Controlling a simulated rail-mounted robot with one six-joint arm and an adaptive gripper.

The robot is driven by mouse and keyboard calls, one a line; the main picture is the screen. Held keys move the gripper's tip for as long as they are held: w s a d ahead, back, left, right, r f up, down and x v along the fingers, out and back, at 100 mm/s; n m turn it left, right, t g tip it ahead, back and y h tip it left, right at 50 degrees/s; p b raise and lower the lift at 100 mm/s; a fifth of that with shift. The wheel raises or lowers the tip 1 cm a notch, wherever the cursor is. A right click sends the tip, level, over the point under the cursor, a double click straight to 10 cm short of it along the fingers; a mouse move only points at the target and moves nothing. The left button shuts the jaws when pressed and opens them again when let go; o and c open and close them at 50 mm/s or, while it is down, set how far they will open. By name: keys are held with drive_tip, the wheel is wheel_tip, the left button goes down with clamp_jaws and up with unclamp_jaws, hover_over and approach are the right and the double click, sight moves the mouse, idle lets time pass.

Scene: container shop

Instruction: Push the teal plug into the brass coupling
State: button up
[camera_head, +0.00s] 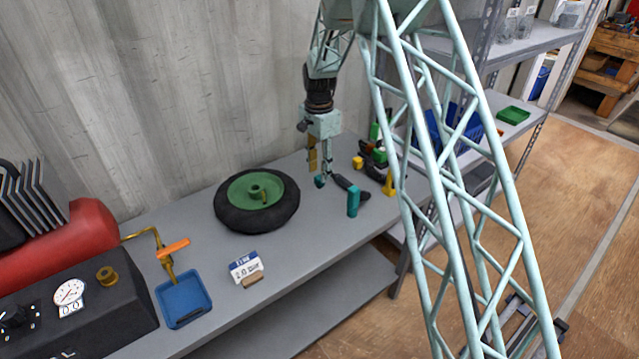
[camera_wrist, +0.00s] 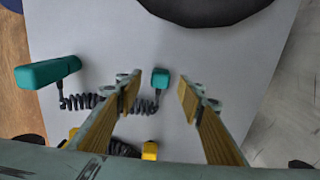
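The small teal plug (camera_head: 320,182) lies on the grey bench at the end of a dark coiled cord. The cord runs to a larger teal handle (camera_head: 353,201). In the wrist view the plug (camera_wrist: 160,78) shows in the gap between my fingertips, and the handle (camera_wrist: 47,73) is to the left. My gripper (camera_head: 319,175) points down just above the plug. It also shows in the wrist view (camera_wrist: 158,92), with its fingers apart and nothing gripped. A brass coupling (camera_head: 107,275) sits on the black gauge box at the far left; the wrist view does not show it.
A black wheel with a green hub (camera_head: 254,188), a blue tray (camera_head: 183,298), a label card (camera_head: 246,266) and an orange-handled brass pipe (camera_head: 172,248) lie left of my gripper. Yellow pieces with dark cords (camera_head: 389,184) are close on the right. A wall stands behind.

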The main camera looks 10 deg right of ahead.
sight(319, 177)
drive_tip(key=shift+w+f+b, duration=0.1)
drive_tip(key=shift+f+b, duration=0.3)
drive_tip(key=shift+f, duration=1.6)
drive_tip(key=c, duration=0.9)
